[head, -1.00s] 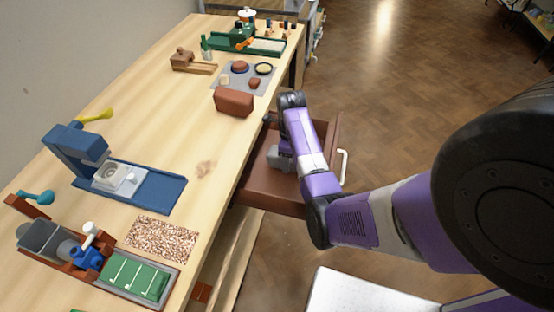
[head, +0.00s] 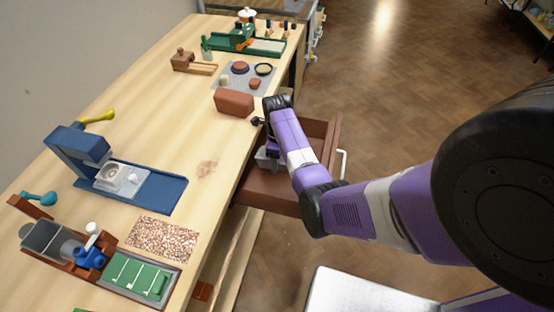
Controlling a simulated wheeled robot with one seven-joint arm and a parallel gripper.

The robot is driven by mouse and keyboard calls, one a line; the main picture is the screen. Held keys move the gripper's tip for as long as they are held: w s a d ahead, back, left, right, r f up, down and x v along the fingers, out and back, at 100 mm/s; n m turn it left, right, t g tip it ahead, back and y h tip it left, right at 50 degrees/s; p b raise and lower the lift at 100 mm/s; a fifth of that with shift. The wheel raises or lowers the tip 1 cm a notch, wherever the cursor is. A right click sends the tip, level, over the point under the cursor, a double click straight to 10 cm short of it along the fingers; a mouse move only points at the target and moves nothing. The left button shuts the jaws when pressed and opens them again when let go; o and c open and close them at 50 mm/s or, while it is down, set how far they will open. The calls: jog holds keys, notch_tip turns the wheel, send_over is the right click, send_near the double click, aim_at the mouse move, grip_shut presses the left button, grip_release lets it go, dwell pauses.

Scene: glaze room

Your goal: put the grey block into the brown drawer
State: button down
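The brown drawer (head: 275,190) is pulled out from the table's right side, with its pale handle at the outer end. The grey block (head: 266,159) shows over the drawer's inside, near the table edge, partly covered by my forearm. My gripper (head: 272,148) hangs down there below my wrist, mostly hidden behind my arm. Its fingers cannot be made out clearly, but the block shifts together with the arm, so it appears held. I cannot tell whether the block touches the drawer floor.
A reddish-brown block (head: 234,102) lies on the table close to my wrist. A grey mat (head: 243,88) with small items, a blue press (head: 120,175) and a green-topped tray (head: 138,277) stand on the table. The drawer's right part looks empty.

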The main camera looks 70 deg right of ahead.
jog(key=c, duration=0.6)
grip_release()
jog(key=shift+f, duration=0.1)
notch_tip(320, 180, up, 12)
jog(key=shift+r, duration=0.15)
dwell(0.3)
